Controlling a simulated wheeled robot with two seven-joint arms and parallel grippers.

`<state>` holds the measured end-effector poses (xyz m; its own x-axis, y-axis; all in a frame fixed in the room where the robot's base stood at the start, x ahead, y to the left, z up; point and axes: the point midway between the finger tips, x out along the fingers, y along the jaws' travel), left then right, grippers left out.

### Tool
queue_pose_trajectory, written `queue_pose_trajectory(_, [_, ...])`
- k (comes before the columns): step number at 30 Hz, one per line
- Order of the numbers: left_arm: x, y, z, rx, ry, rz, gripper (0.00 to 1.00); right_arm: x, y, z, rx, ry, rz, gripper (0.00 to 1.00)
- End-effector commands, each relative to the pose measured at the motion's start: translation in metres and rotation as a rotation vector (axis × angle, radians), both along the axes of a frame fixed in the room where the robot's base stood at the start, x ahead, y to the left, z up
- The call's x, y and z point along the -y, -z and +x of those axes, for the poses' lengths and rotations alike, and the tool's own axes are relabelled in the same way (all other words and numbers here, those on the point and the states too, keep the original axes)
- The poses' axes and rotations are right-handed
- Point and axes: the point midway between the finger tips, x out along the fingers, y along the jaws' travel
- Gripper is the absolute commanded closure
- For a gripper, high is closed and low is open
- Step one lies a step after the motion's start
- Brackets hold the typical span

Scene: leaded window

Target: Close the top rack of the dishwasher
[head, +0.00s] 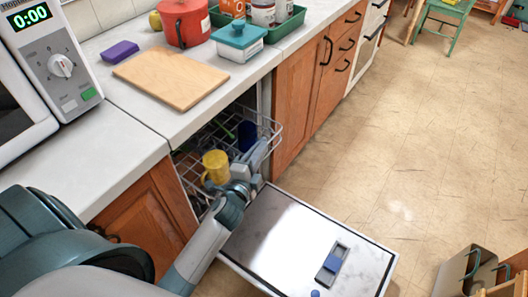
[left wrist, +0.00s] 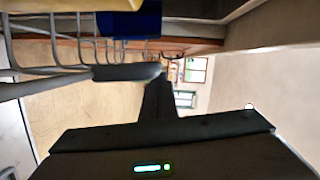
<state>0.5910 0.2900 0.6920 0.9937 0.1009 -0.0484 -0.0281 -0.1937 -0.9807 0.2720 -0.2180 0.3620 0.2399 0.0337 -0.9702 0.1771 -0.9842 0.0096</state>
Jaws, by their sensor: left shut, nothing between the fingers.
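The dishwasher's top rack (head: 275,131) is a grey wire basket that sticks out partway from under the counter. A yellow mug (head: 215,166) and a dark blue cup (head: 247,135) stand in it. The dishwasher door (head: 285,238) hangs open and flat below. My left gripper (head: 258,154) is shut and empty at the front right part of the rack. In the left wrist view its dark fingers (left wrist: 130,72) lie close to the rack wires (left wrist: 75,52), with the blue cup (left wrist: 130,20) beyond; I cannot tell whether they touch. My right gripper is out of view.
The counter above holds a cutting board (head: 171,78), a purple block (head: 119,51), a red pot (head: 183,22), a teal-lidded container (head: 239,42) and a microwave (head: 40,75). A grey bin (head: 462,273) stands at lower right. The tiled floor (head: 420,140) right of the door is clear.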

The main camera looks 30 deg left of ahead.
Motion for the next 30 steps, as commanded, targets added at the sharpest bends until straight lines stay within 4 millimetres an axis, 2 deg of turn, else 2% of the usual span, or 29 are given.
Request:
queue_pose_trajectory(7, [-0.001, 0.000, 0.000, 0.000, 0.000, 0.001, 1.00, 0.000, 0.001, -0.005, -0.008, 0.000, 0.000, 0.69])
queue_pose_trajectory(10, [-0.008, 0.000, 0.001, 0.000, -0.001, 0.003, 1.00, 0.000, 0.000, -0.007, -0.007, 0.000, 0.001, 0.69])
queue_pose_trajectory(11, [-0.012, -0.001, 0.002, -0.001, -0.001, 0.005, 1.00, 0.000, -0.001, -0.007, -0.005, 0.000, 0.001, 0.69])
queue_pose_trajectory(16, [-0.050, -0.002, 0.007, -0.001, -0.002, 0.007, 1.00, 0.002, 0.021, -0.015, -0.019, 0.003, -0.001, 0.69])
queue_pose_trajectory(21, [-0.086, -0.001, 0.012, -0.002, -0.001, 0.004, 1.00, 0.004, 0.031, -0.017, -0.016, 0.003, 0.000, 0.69])
queue_pose_trajectory(24, [-0.096, -0.001, 0.013, 0.001, 0.000, 0.002, 1.00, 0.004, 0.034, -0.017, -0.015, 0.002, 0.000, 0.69])
queue_pose_trajectory(30, [-0.097, 0.000, 0.014, 0.001, 0.000, 0.000, 1.00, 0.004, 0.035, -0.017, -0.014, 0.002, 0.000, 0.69])
